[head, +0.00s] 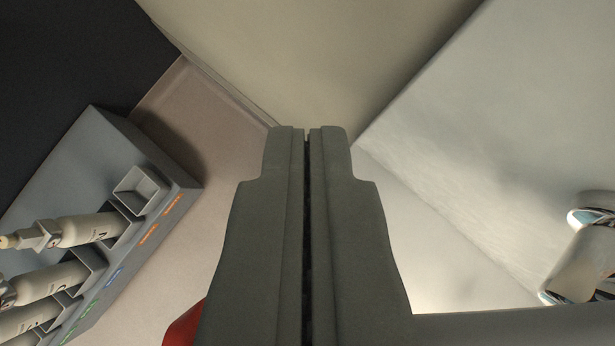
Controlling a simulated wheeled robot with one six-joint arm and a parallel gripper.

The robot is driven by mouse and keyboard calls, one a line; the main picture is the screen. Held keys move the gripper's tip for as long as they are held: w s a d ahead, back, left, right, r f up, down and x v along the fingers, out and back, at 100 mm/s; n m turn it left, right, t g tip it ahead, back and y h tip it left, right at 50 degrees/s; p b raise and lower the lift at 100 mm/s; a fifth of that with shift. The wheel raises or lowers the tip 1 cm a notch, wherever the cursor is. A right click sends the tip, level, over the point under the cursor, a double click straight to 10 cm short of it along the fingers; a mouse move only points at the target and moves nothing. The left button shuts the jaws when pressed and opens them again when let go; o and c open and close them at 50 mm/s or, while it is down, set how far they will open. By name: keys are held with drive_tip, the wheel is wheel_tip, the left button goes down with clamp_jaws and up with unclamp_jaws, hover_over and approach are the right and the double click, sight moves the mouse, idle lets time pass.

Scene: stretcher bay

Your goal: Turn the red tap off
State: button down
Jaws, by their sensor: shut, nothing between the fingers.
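My gripper (306,135) fills the middle of the head view, its two grey fingers pressed together with only a thin dark line between them. It holds nothing. A small red part (184,326) shows at the bottom edge, left of and partly hidden behind my left finger. It may be the red tap, but too little shows to tell its shape or position. I cannot tell whether the gripper touches it.
A grey rack (165,195) with orange, blue and green labels holds several pale cylindrical handpieces (85,230) at the left. One square socket (140,190) looks empty. A pale block (480,140) stands at the right, with a white patterned object (580,265) at the right edge.

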drive_tip(key=shift+s+d, duration=0.15)
drive_tip(key=shift+s, duration=1.85)
drive_tip(key=shift+s, duration=0.1)
drive_tip(key=s+d+n+g+y, duration=0.3)
drive_tip(key=s+d+n+y, duration=0.2)
drive_tip(key=s+n, duration=0.4)
drive_tip(key=shift+s+d+y, duration=0.4)
drive_tip(key=shift+s, duration=0.7)
drive_tip(key=shift+f, duration=0.15)
